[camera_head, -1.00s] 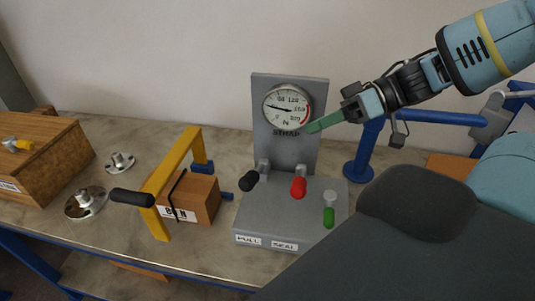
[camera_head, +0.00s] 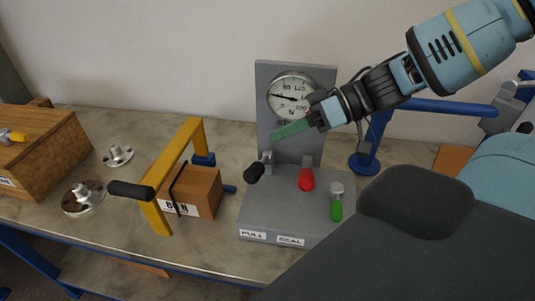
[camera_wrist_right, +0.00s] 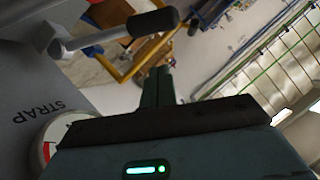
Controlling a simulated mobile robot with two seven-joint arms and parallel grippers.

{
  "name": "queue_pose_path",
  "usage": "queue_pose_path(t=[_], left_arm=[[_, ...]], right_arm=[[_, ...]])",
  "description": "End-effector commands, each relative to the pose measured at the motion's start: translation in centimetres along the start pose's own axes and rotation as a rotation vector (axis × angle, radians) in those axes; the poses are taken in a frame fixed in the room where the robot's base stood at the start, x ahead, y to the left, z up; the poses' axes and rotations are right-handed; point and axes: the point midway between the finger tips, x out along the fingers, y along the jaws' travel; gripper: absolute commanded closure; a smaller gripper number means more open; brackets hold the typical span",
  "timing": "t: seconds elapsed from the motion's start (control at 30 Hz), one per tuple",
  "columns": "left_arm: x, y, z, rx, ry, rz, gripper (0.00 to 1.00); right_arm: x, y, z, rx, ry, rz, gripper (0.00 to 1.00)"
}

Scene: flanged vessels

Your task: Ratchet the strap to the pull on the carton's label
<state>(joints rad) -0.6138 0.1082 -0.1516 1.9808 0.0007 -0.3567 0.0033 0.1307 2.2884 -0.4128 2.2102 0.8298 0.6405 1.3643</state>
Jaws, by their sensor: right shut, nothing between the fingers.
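The strap machine (camera_head: 262,215) is a grey console with a round dial gauge (camera_head: 291,95) on its back plate. It has a black-knobbed lever (camera_head: 255,173) above the PULL label, a red-knobbed lever (camera_head: 306,179) above the SEAL label, and a green-handled lever (camera_head: 336,208). The carton (camera_head: 203,190) is a brown box with a black strap (camera_head: 176,187) around it and a partly hidden white label (camera_head: 178,209). My right gripper (camera_head: 274,136) is shut and empty, in front of the back plate, just above the black knob. The right wrist view also shows the black-knobbed lever (camera_wrist_right: 152,22). My left gripper is out of view.
A yellow frame (camera_head: 176,170) with a black handle (camera_head: 131,190) arches over the carton. Two metal flanges (camera_head: 84,197) (camera_head: 118,156) and a wooden box (camera_head: 50,150) are at left. A blue stand (camera_head: 364,163) is at right.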

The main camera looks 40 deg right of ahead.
Motion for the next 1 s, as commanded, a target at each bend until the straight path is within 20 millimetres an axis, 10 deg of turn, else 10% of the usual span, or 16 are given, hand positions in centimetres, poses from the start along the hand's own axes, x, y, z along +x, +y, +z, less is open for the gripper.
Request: queue_pose_path(t=[0.33, 1.0], left_arm=[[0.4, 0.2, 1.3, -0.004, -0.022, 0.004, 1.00], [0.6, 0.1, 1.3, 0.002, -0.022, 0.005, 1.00]], right_arm=[[3.8, 0.1, 2.4, 0.005, 0.000, -0.001, 1.00], [4.5, 0.3, 3.3, 0.004, 0.002, -0.002, 1.00]])
